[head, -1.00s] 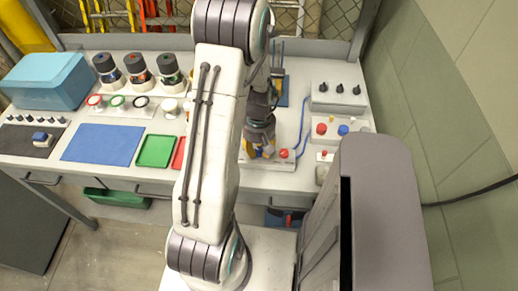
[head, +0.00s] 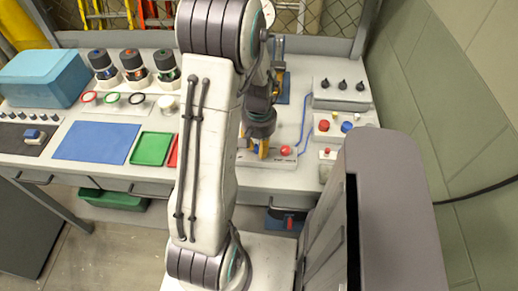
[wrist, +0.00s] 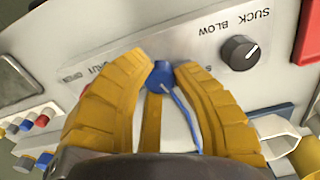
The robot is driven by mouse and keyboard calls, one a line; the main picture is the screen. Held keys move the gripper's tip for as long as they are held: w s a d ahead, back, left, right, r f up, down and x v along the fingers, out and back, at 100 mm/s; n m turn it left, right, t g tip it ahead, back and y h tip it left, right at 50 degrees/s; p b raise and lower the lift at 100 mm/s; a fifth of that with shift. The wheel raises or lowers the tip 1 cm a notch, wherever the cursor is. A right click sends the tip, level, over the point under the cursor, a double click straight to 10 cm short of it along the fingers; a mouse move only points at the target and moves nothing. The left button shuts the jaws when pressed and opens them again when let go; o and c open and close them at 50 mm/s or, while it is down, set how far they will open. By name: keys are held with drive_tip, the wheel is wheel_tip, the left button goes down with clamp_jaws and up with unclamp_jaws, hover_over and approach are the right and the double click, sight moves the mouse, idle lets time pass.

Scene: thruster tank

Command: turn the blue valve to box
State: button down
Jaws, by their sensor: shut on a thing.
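The blue valve (wrist: 160,75) is a small blue knob on a pale labelled panel (wrist: 120,55), with a thin blue pointer or handle running down from it. In the wrist view the yellow fingers of my gripper (wrist: 162,72) stand on both sides of the knob, and their tips are shut on it. In the head view my gripper (head: 258,151) is low over the pale control box (head: 268,161) near the front of the bench, and it hides the valve there. Labels beside the valve are partly covered by a finger, so I cannot tell its setting.
A black knob (wrist: 239,52) sits beside the valve, under the words "SUCK BLOW". A red button (head: 285,150) is close right of my gripper. A box with black knobs (head: 340,95) stands behind. The blue mat (head: 97,142) and green tray (head: 151,148) lie left.

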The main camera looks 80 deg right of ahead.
sight(259, 147)
drive_tip(key=shift+a+f+m+b, duration=0.1)
drive_tip(key=shift+m+b, duration=0.4)
drive_tip(key=shift+m, duration=1.4)
drive_tip(key=c, duration=0.9)
unclamp_jaws()
drive_tip(key=shift+c, duration=0.2)
wheel_tip(259, 147, up, 12)
